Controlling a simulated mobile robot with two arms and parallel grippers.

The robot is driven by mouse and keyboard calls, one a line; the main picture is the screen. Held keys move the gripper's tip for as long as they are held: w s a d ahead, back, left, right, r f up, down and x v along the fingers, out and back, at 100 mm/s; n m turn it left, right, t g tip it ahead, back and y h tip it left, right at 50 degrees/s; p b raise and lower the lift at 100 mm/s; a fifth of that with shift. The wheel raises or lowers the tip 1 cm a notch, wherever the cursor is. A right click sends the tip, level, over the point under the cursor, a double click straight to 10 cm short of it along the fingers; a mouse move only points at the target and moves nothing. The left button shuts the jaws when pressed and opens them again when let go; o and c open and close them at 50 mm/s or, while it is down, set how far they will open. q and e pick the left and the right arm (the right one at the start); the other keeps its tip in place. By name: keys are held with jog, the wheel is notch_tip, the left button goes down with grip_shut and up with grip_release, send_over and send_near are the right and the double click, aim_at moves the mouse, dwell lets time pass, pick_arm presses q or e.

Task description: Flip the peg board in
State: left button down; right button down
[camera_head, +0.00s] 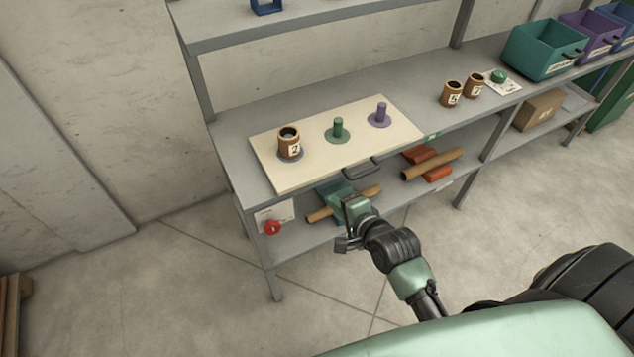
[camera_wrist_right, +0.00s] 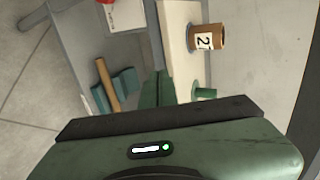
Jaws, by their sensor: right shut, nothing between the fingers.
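The cream peg board (camera_head: 300,165) lies flat on the middle shelf, with a dark handle (camera_head: 361,169) at its front edge. A brown spool marked 2 (camera_head: 289,144) sits at its left peg place. A green peg (camera_head: 338,129) and a purple peg (camera_head: 380,115) stand bare. The right wrist view shows part of the board (camera_wrist_right: 172,25), the spool (camera_wrist_right: 208,38) and the green peg (camera_wrist_right: 204,93). My right gripper (camera_head: 347,200) is shut and empty, in front of and below the board's front edge, apart from the handle. My left gripper is not in view.
Brown rolls rest on teal (camera_head: 330,190) and orange (camera_head: 437,172) cradles on the lower shelf. A red knob (camera_head: 272,228) is at lower left. Spools (camera_head: 452,94) and a teal bin (camera_head: 545,48) stand to the right. The upper shelf (camera_head: 220,34) overhangs behind the board.

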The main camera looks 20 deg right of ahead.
aim_at(309, 173)
jog(key=x, duration=0.3)
jog(key=r+x, duration=0.1)
jog(key=x, duration=0.2)
jog(key=p+x, duration=0.1)
jog(key=x, duration=0.2)
jog(key=shift+w+r, duration=0.15)
jog(key=shift+w, duration=0.8)
jog(key=w, duration=0.3)
jog(key=shift+w+a, duration=0.15)
